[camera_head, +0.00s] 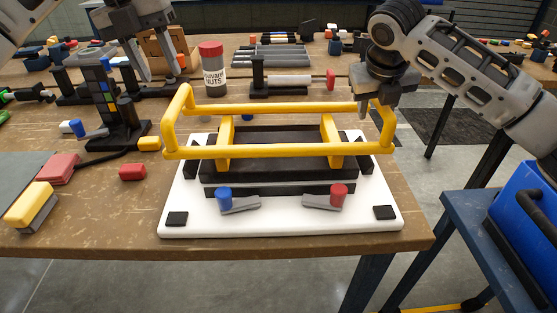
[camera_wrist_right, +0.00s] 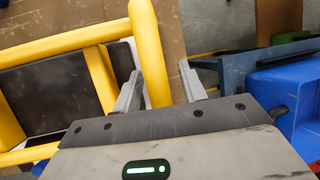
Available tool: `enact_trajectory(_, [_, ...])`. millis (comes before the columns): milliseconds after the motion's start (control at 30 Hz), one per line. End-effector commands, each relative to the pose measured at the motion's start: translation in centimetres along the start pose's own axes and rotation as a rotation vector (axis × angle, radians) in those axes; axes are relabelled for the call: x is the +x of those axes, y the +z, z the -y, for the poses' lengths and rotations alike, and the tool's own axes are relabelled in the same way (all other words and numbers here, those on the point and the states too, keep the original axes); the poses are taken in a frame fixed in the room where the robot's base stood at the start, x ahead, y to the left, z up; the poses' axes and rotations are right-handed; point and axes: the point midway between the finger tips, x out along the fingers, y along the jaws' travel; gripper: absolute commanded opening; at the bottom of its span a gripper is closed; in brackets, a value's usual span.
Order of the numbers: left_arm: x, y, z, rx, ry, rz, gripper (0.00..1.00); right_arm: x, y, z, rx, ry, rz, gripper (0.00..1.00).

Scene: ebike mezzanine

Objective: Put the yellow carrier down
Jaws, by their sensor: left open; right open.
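The yellow carrier (camera_head: 265,151) is a tubular frame. It sits over the black block of the white-based fixture (camera_head: 280,225) at the table's front right corner; I cannot tell exactly what bears it. My left gripper (camera_head: 160,75) is open and empty, above the table behind the carrier's left end, apart from it. My right gripper (camera_head: 370,112) is open at the carrier's right end. In the right wrist view, the carrier's end bar (camera_wrist_right: 150,55) passes by the left finger of my right gripper (camera_wrist_right: 160,85).
A blue bin (camera_head: 520,215) stands on a blue stand at the right, beyond a floor gap. A hardware nuts bottle (camera_head: 212,70) stands behind the carrier. A black tool stand (camera_head: 105,110), a red block (camera_head: 132,172) and a yellow-and-grey block (camera_head: 32,205) are left.

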Motion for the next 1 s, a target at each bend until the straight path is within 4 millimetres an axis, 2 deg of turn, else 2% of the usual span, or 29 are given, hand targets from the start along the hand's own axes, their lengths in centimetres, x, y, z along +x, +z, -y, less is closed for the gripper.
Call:
enact_trajectory(33, [-1.1,0.0,0.1,-0.001,0.0,0.003,0.41,0.0,0.0,0.0,0.0,0.0,0.0,0.42])
enact_trajectory(133, [-2.5,0.0,0.1,-0.001,0.001,0.001,0.41,0.0,0.0,0.0,0.0,0.0,0.0,0.42])
enact_trajectory(367, [-3.8,0.0,0.0,0.001,0.001,-0.001,0.41,-0.5,0.1,0.0,0.0,0.001,0.001,0.42])
enact_trajectory(467, [-3.8,0.0,0.0,0.001,0.001,-0.001,0.41,-1.8,0.1,0.0,-0.001,0.002,0.004,0.42])
enact_trajectory(800, [-3.8,0.0,0.0,0.0,0.0,0.0,0.41,-8.9,0.1,0.0,0.0,0.001,0.005,0.42])
enact_trajectory(1000, [-3.8,0.0,0.0,0.0,0.0,0.0,0.41,-11.5,0.0,0.0,-0.001,0.0,0.002,0.42])
